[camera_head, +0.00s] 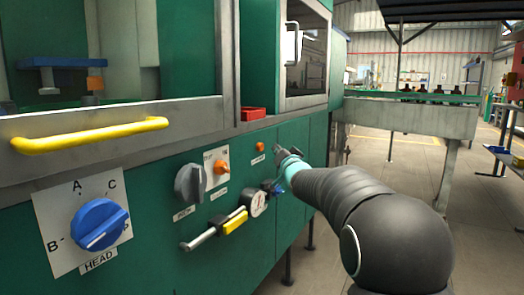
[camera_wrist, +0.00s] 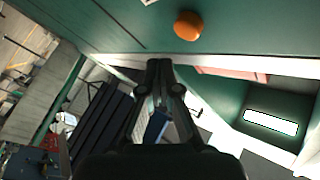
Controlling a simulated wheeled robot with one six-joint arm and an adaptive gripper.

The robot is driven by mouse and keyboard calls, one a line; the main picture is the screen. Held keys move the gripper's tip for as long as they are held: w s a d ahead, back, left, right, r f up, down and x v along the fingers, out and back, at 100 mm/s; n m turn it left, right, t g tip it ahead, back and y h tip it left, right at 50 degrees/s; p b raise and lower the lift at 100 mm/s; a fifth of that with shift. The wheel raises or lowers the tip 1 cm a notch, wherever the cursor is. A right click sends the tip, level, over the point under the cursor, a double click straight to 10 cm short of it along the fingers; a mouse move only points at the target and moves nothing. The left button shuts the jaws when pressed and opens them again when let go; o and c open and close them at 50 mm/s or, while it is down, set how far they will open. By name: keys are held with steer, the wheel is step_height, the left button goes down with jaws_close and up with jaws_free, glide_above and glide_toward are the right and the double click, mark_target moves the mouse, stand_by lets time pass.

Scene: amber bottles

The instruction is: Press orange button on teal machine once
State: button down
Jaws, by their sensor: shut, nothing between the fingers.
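The teal machine (camera_head: 150,225) fills the left and middle of the head view. A small orange button (camera_head: 260,146) sits on its front panel, just left of my gripper (camera_head: 279,151). In the wrist view the round orange button (camera_wrist: 187,25) shows on the green panel at the top, beyond and slightly right of my gripper's fingertips (camera_wrist: 160,66). The fingers are shut and empty. They look apart from the button, with a gap of green panel in the picture. A second orange control (camera_head: 220,167) sits on a pale plate further left.
The panel also carries a blue knob (camera_head: 99,224), a grey switch (camera_head: 189,183), a lever with a yellow grip (camera_head: 235,222) and a yellow handle (camera_head: 90,135). A red box (camera_head: 253,114) rests on the ledge. A conveyor (camera_head: 410,116) with dark bottles stands behind; open floor lies right.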

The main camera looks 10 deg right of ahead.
steer(key=shift+w+a, duration=0.7)
steer(key=shift+a, duration=0.2)
steer(key=shift+a, duration=0.1)
stand_by(0.8)
steer(key=shift+w+a, duration=0.2)
steer(key=shift+w+a, duration=0.3)
steer(key=shift+a, duration=0.1)
stand_by(1.0)
steer(key=shift+d, duration=0.1)
steer(key=shift+s+d, duration=0.55)
steer(key=shift+d, duration=0.05)
stand_by(0.3)
steer(key=s+d, duration=0.1)
steer(key=d, duration=0.1)
steer(key=s+d, duration=0.2)
stand_by(0.5)
